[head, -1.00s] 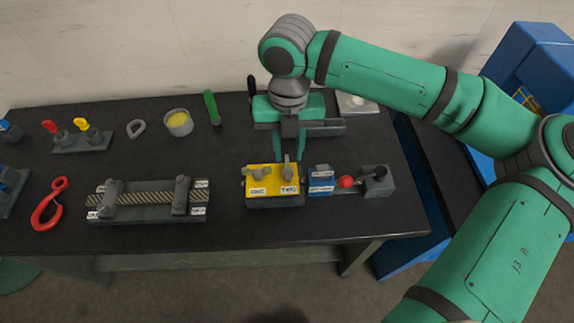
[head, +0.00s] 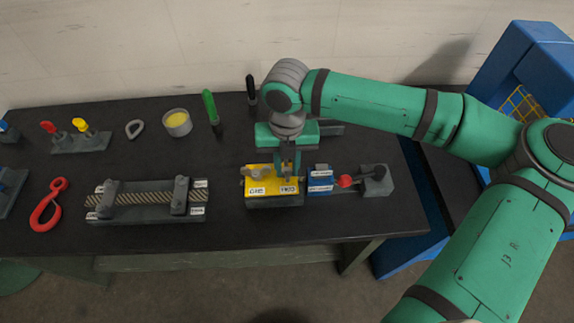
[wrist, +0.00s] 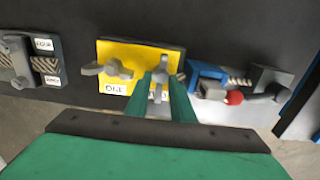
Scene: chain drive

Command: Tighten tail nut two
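A yellow-topped block (head: 272,186) carries two grey wing nuts, labelled ONE and TWO. Nut one (head: 257,173) is at the left; in the wrist view it (wrist: 108,69) has its wings spread sideways. My gripper (head: 288,172) points down over nut two at the right end of the block. In the wrist view its two green fingers (wrist: 160,84) stand on either side of nut two (wrist: 158,76) with a gap between them. The gripper looks open around the nut; contact with it cannot be made out. The fingers partly hide nut two in the head view.
A blue block (head: 320,181) with a red ball (head: 345,181) and a grey block (head: 376,180) stands close at the right. A red hook (head: 48,204) is farther left. The front strip of the bench is clear.

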